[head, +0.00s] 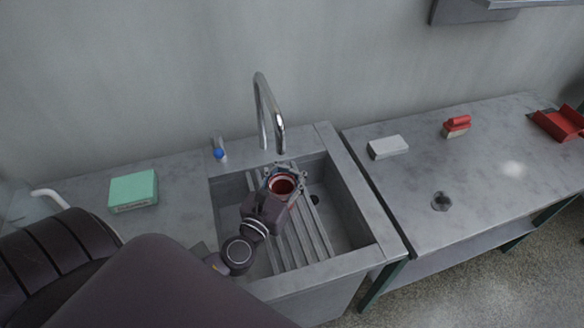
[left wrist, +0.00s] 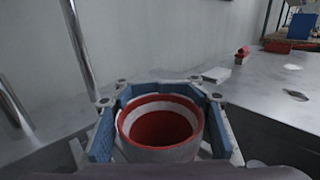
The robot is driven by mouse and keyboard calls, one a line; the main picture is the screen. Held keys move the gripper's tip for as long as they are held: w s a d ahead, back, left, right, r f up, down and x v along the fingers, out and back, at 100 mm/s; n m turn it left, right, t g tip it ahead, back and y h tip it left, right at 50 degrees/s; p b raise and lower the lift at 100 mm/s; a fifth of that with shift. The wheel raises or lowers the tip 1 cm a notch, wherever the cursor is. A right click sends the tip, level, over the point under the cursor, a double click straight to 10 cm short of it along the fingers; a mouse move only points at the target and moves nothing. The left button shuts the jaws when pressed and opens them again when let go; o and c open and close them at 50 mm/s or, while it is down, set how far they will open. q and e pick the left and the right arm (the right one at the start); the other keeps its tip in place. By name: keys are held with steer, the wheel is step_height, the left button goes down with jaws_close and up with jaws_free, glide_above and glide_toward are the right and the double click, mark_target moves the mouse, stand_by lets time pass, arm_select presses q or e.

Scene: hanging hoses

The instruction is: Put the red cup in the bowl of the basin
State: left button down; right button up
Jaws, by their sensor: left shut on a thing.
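The red cup (head: 283,185) is held by my left gripper (head: 284,178), above the basin. In the left wrist view the cup (left wrist: 160,128) looks red inside with a white band and a pale outer wall, its opening facing up, between the two blue-padded fingers of the gripper (left wrist: 158,120). The grey basin (head: 350,205) has a bowl with a drain hole at the right and a slatted rack (head: 312,243) running across it. The cup appears over the rack's far end; its height above it is hard to tell. My right gripper is not in view.
A chrome tap (head: 268,108) arches over the back of the basin, close to the cup. A green box (head: 133,191) lies on the left counter. A white block (head: 388,147), a red-handled brush (head: 456,127) and a red dustpan (head: 560,122) lie on the right table.

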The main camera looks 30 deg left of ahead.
mark_target(276, 195)
arm_select(q)
steer(key=shift+f, duration=0.15)
steer(key=c, duration=1)
jaws_free()
steer(key=shift+s, duration=0.1)
steer(key=s, duration=0.4)
steer(key=s+d, duration=0.1)
steer(key=s, duration=0.6)
steer(key=shift+s+d, duration=0.15)
steer(key=shift+s, duration=0.25)
